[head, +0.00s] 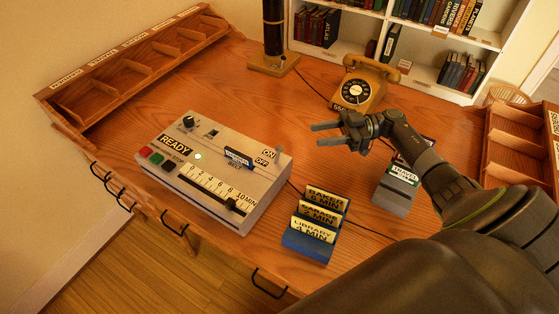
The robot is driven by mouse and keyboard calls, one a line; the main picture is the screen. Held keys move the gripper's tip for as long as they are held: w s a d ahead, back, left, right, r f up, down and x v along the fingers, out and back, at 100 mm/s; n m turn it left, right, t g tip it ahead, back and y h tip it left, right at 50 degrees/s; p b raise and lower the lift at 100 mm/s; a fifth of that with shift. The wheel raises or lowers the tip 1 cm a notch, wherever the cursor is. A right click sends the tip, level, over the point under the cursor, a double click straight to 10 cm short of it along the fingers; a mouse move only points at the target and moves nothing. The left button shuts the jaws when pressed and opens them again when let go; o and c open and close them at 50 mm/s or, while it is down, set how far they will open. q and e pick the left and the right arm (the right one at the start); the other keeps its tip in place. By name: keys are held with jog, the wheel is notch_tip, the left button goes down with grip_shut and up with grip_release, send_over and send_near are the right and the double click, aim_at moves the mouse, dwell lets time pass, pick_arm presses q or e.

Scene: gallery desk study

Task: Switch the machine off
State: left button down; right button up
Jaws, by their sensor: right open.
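The machine (235,180) is a cream box on the desk, left of centre, with a READY label, a red and a green button, a dark knob and a minute slider. A blue card (238,157) stands in its top. ON and OFF labels (266,157) sit at its right rear corner, with a small switch (279,156) beside them; its position is too small to tell. A small pale lamp (198,156) shows near READY. My right gripper (318,134) is open and empty, above the desk to the right of the machine, pointing left. My left gripper is not in view.
A blue rack of labelled cards (307,247) stands right of the machine. A yellow telephone (362,84) and a dark column (274,30) stand behind. Wooden trays (70,90) line the left edge.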

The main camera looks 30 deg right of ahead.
aim_at(278, 146)
jog(key=f+x, duration=0.1)
jog(key=x, duration=0.2)
jog(key=p+x, duration=0.1)
jog(key=x, duration=0.3)
jog(key=f+p+x, duration=0.1)
jog(key=x, duration=0.3)
jog(key=shift+a+f, duration=0.1)
jog(key=shift+f, duration=0.25)
jog(key=shift+a, duration=0.45)
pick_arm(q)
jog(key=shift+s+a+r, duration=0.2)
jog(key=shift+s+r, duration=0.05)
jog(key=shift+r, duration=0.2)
pick_arm(e)
jog(key=shift+f, duration=0.1)
grip_shut()
